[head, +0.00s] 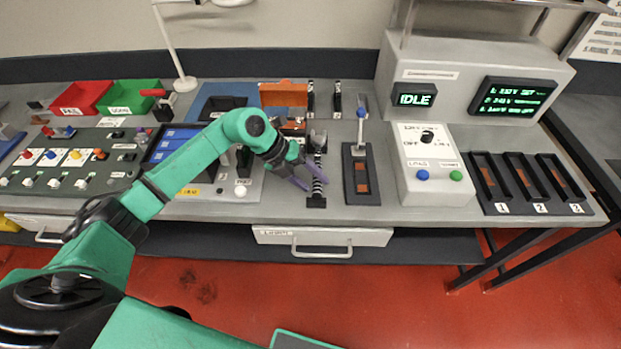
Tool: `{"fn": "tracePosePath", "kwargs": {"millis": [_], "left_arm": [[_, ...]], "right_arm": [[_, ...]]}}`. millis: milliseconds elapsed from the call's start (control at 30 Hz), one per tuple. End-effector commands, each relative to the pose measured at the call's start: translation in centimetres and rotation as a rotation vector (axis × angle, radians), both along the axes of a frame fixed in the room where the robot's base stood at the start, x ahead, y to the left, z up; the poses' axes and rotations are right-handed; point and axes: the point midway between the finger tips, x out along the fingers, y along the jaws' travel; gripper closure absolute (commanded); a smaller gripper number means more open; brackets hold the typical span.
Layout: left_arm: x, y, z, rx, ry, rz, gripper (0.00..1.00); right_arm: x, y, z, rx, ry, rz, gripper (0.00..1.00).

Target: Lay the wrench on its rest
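A wrench-like tool with a grey head (318,138) and a dark, ribbed, striped handle (317,171) lies on the bench near the middle. Its near end meets a small black block (316,202), and I cannot tell whether this block is the rest or part of the tool. My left gripper (311,181) reaches in from the left over the handle. Its purple fingers look spread, one on each side of the handle, and I cannot see contact. My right gripper is not in view.
To the right stand a black slotted holder (349,189), a switch box (409,187) and numbered bays (481,200). An orange box (284,95) and black clips (337,103) are behind. Red (80,98) and green (128,98) bins stand at left. A drawer (322,238) is below.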

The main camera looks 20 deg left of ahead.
Motion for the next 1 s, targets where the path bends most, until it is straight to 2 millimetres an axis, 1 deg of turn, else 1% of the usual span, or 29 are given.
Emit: {"fn": "tracePosePath", "kwargs": {"millis": [167, 267, 367, 600, 700, 833, 1000], "left_arm": [[0.0, 0.0, 0.1, 0.000, -0.001, 0.001, 0.41], [0.0, 0.3, 0.5, 0.000, -0.003, 0.002, 0.41], [-0.3, 1.3, 1.6, 0.002, -0.003, 0.001, 0.41], [-1.4, 4.9, 6.9, 0.003, -0.004, 0.002, 0.41], [-1.7, 5.9, 8.6, 0.002, -0.003, 0.001, 0.41], [-1.9, 6.6, 9.8, 0.001, -0.002, 0.000, 0.41], [-2.0, 6.6, 10.0, -0.001, 0.000, 0.000, 0.41]], "right_arm": [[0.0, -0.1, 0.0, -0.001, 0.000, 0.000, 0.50], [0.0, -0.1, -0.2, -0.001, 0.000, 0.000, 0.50], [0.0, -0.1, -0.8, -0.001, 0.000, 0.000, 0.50], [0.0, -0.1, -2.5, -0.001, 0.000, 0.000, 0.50], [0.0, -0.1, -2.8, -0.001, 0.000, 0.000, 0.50], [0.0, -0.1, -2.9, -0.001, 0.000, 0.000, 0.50], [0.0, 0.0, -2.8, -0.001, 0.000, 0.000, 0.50]]}}
